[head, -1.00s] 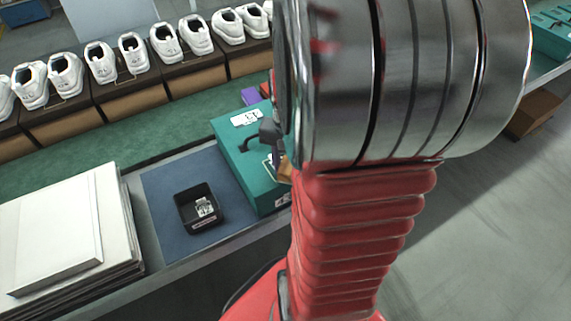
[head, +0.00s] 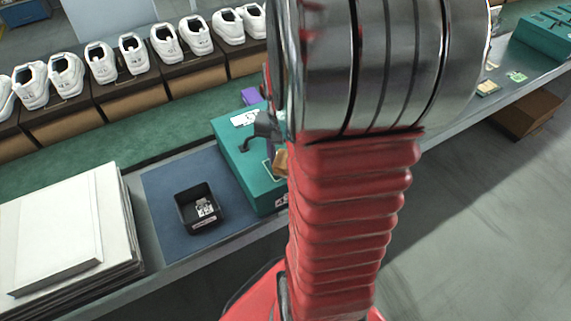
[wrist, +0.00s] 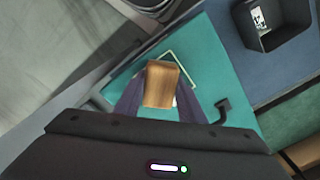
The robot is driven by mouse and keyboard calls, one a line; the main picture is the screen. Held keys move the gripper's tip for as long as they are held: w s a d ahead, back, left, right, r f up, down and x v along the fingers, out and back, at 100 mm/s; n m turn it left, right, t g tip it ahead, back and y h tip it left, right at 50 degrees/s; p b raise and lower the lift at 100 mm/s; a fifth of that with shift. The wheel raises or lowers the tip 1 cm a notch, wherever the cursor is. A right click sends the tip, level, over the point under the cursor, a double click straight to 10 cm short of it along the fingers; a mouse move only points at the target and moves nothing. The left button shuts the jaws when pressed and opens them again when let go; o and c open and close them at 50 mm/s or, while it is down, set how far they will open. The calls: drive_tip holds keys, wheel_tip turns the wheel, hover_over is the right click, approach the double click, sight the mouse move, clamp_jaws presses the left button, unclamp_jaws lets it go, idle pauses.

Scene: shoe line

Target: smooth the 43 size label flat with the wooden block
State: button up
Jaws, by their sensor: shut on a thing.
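A teal shoe box (head: 232,165) lies at the edge of a blue mat. A white label (head: 245,118) is on its lid and another small label (head: 282,199) shows on its front side; I cannot read either number surely. My gripper (wrist: 160,92) is shut on the wooden block (wrist: 162,82), held between its two dark fingers over the lid. The block also shows in the head view (head: 281,162), partly behind my arm. In the wrist view a thin pale rectangular outline on the lid lies around the block. I cannot tell whether the block touches the lid.
A black tray (head: 182,214) with printed labels stands on the blue mat (head: 160,190), left of the box. A stack of white sheets (head: 50,230) lies further left. White shoes (head: 130,55) line brown boxes behind. A purple item (head: 251,96) lies behind the box.

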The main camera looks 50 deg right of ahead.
drive_tip(key=shift+w+d, duration=0.15)
drive_tip(key=shift+w, duration=0.45)
drive_tip(key=shift+r, duration=0.1)
drive_tip(key=shift+r, duration=2.95)
drive_tip(key=shift+r, duration=0.15)
drive_tip(key=shift+r, duration=1.35)
